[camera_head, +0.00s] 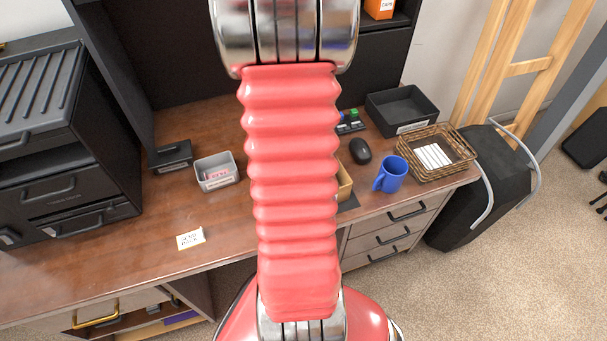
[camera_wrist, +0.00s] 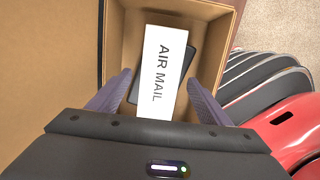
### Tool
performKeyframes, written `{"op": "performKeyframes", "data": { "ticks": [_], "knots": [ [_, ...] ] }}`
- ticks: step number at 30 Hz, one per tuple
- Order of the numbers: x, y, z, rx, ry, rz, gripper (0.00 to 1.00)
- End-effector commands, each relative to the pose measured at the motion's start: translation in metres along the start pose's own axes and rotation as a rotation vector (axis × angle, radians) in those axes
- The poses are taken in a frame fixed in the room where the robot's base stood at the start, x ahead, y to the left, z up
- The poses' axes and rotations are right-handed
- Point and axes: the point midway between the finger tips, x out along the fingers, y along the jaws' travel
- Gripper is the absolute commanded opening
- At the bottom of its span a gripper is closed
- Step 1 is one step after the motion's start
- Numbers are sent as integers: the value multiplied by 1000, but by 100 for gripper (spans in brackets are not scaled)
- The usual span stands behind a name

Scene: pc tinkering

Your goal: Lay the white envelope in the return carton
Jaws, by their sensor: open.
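In the wrist view, the white envelope (camera_wrist: 165,65) marked "AIR MAIL" is within the walls of the open cardboard carton (camera_wrist: 113,30). It overlaps a dark flat object (camera_wrist: 187,77) in the carton; whether it rests flat on it or leans is unclear. My gripper (camera_wrist: 158,77) is open, with one finger on each side of the envelope and gaps showing between them. In the head view, only a tan edge of the carton (camera_head: 344,184) shows beside my red arm; the envelope and my gripper are hidden there.
A black tray (camera_head: 402,109) is behind. A grey bin (camera_head: 217,181) and a small note card (camera_head: 190,239) lie left.

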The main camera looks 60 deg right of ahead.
Motion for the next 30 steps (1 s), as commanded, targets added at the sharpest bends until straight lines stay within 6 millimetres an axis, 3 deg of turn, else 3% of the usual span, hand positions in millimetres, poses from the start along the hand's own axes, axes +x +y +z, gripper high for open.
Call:
{"op": "performKeyframes", "data": {
  "ticks": [8, 14, 30],
  "knots": [
    [-4, 0, 0, 0, 0, 0, 72],
    [-20, 1, 0, 2, -1, 2, 72],
    [-98, 1, 0, 1, -1, 5, 72]
  ]
}}
